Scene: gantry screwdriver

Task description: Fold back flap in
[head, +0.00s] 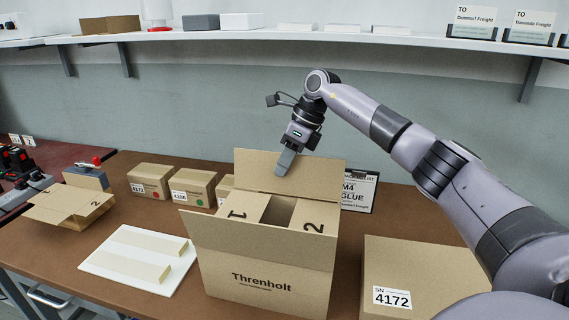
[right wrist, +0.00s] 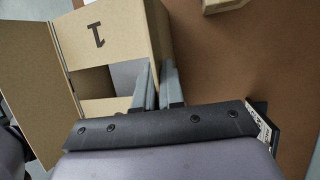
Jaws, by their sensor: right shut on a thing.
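The open cardboard box (head: 265,285) marked Threnholt stands on the table. Its side flaps, marked 1 (head: 236,214) and 2 (head: 311,225), lie folded inward with a dark gap between them. The back flap (head: 318,175) stands up at the far side. The front flap (head: 258,245) slopes outward toward me. My right gripper (head: 283,168) is at the top edge of the back flap, shut on it. In the right wrist view its two fingers (right wrist: 158,80) sit on either side of the flap's edge, partly hiding it. My left gripper is not in view.
A closed box (head: 415,270) labelled 4172 stands at right. A white board (head: 115,262) with two pale strips lies at left. Small boxes (head: 150,181) stand behind it, and an open carton (head: 65,203) is at far left. A sign (head: 358,190) stands behind the main box.

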